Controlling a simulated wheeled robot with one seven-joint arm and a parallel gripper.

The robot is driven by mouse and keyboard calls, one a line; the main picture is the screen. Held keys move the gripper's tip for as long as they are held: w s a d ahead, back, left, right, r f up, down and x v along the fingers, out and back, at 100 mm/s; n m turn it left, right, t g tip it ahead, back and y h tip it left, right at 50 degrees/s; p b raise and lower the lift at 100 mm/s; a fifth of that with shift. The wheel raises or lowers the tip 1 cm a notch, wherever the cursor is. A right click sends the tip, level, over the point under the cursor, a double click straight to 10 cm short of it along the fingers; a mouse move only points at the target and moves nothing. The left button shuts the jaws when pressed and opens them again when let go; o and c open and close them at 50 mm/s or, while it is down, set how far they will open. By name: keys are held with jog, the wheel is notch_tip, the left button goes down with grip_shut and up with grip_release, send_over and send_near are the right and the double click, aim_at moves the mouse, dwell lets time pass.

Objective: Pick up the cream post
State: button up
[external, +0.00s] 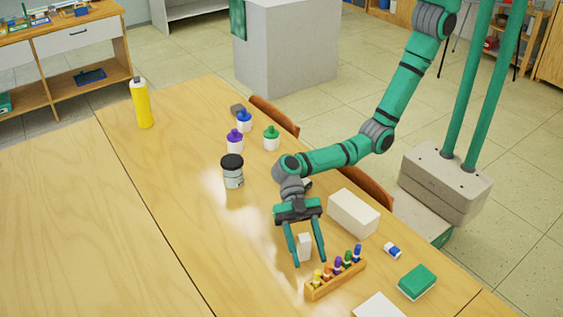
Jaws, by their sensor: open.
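The cream post (304,247) is a small pale upright block on the wooden table, toward the front right of the external view. My gripper (310,262) points down over it and is open. One finger is on each side of the post in the picture, and the left finger looks very close to it. I cannot tell whether either finger touches it.
A wooden rack (335,280) of several coloured bottles stands just right of my gripper. A larger cream block (353,213) lies behind it. A green-and-white sponge (417,282) and a small blue-capped bottle (392,250) are further right. A black-lidded jar (232,172) stands back left.

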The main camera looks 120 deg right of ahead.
grip_shut()
dwell(0.3)
